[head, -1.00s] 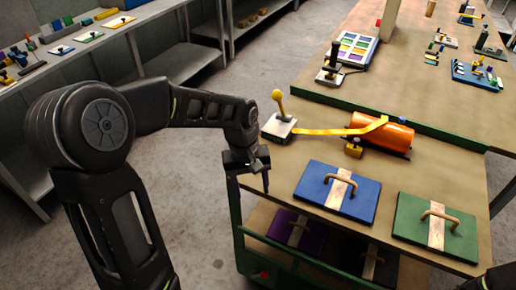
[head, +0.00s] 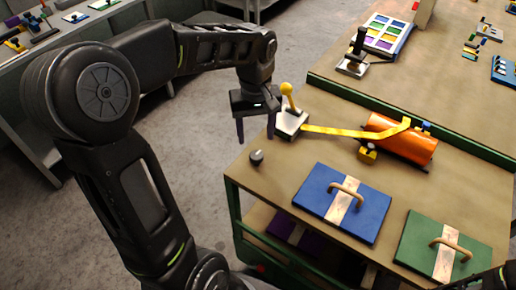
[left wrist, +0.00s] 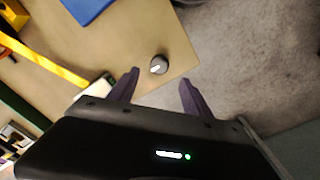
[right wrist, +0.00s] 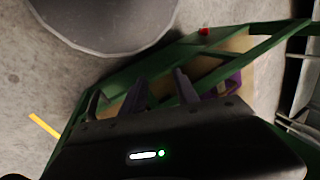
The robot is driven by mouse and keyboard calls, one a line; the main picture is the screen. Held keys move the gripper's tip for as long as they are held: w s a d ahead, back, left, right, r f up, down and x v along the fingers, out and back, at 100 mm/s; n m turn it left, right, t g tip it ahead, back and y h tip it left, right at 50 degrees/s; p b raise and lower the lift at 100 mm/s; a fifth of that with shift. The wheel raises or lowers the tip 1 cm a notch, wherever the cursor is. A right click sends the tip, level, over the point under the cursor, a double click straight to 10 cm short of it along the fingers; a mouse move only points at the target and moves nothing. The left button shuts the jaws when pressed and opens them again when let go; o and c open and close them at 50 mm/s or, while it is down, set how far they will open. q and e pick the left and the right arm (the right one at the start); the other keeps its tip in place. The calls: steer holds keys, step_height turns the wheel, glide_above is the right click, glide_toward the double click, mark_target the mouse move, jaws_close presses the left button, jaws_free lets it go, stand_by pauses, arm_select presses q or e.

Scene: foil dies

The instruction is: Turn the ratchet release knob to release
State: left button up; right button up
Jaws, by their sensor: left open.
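A small dark round knob (head: 256,157) with a white mark sits at the near left corner of the wooden bench top. It also shows in the left wrist view (left wrist: 158,65), ahead of and between the fingertips. My left gripper (head: 255,135) is open and empty, pointing down above and just behind the knob, not touching it. A yellow strap (head: 335,131) runs from a pale block with a yellow-knobbed lever (head: 289,100) to an orange cylinder (head: 400,140). My right gripper (right wrist: 160,76) is open and empty, low beside the bench's green frame.
A blue lidded panel (head: 325,195) and a green one (head: 425,245), both with handles, lie along the near side. A black joystick (head: 356,55) and a tray of coloured squares (head: 388,35) stand farther back. The bench top around the knob is clear.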

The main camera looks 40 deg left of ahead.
mark_target(256, 155)
arm_select(q)
steer(key=shift+f+p, duration=0.4)
steer(key=shift+f, duration=3.55)
jaws_close()
